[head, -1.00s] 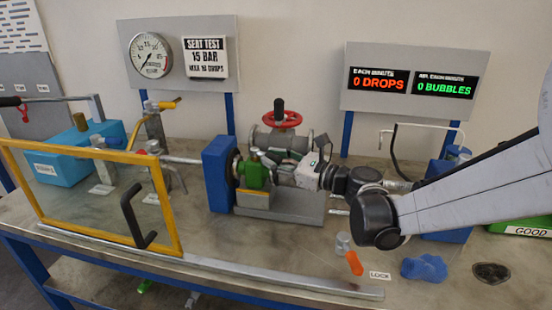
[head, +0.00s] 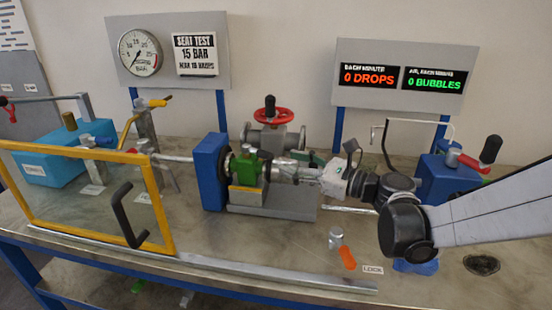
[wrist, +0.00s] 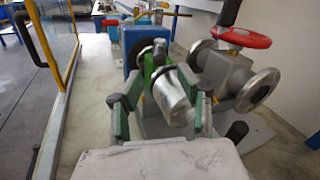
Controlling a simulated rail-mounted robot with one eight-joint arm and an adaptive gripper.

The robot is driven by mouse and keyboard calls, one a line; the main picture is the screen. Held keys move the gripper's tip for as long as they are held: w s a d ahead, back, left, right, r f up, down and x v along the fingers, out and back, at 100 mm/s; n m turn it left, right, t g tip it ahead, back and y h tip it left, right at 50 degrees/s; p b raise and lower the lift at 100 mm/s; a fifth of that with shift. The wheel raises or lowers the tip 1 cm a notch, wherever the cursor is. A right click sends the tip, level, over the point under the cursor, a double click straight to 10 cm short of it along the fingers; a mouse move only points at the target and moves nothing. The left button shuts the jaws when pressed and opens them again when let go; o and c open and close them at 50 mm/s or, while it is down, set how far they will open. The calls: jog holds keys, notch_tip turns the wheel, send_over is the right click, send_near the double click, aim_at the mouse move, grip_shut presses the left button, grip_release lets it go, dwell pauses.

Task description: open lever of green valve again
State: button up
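The green valve (head: 248,168) sits at the middle of the bench, beside a blue block. In the wrist view its green body (wrist: 153,68) shows behind a silver cylindrical end (wrist: 172,92). I cannot make out its lever clearly in either view. My gripper (head: 308,168) is to the right of the valve, pointing left at it. In the wrist view my gripper (wrist: 159,102) is open, its green-padded fingers apart on either side of the silver end in the picture. I cannot tell whether they touch it.
A grey flanged valve with a red handwheel (head: 270,114) stands close behind. A yellow-framed clear guard (head: 168,205) with a black handle stands at the left front. A blue unit with a red and black handle (head: 488,152) is at the right. An orange-handled item (head: 347,257) lies in front.

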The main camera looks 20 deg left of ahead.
jog(key=shift+v, duration=1.9)
